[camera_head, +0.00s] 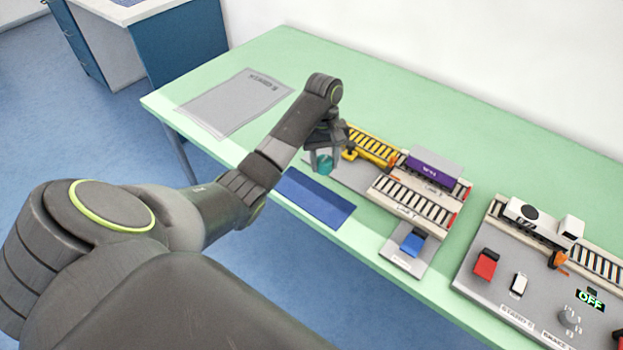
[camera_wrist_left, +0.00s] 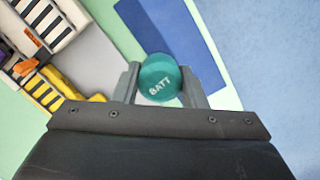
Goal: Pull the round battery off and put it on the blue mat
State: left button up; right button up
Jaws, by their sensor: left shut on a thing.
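The blue mat (camera_head: 314,199) lies at the table's front edge and looks bare. In the left wrist view the mat (camera_wrist_left: 190,45) is just beyond the battery. My right gripper is not in view.
Right of the gripper is a grey board with a yellow crane (camera_head: 371,147), tracks and a purple wagon (camera_head: 434,167). A blue switch (camera_head: 412,242) stands in front. A second board (camera_head: 490,300) with switches is at the right. A grey sheet (camera_head: 236,104) lies at the left.

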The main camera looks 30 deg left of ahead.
pick_arm(q)
jog(key=s+a+m, duration=0.1)
jog(key=s+a, duration=0.1)
jog(key=b, duration=0.5)
send_over(312, 197)
jog(key=f, duration=0.5)
jog(key=shift+w+a+f, duration=0.15)
jog(key=shift+w+f, duration=0.05)
jog(key=shift+f, duration=2.15)
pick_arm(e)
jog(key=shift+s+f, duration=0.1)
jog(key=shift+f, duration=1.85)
pick_arm(q)
jog(key=shift+f, duration=0.1)
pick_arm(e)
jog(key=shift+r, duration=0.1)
pick_arm(q)
jog(key=o, duration=1.1)
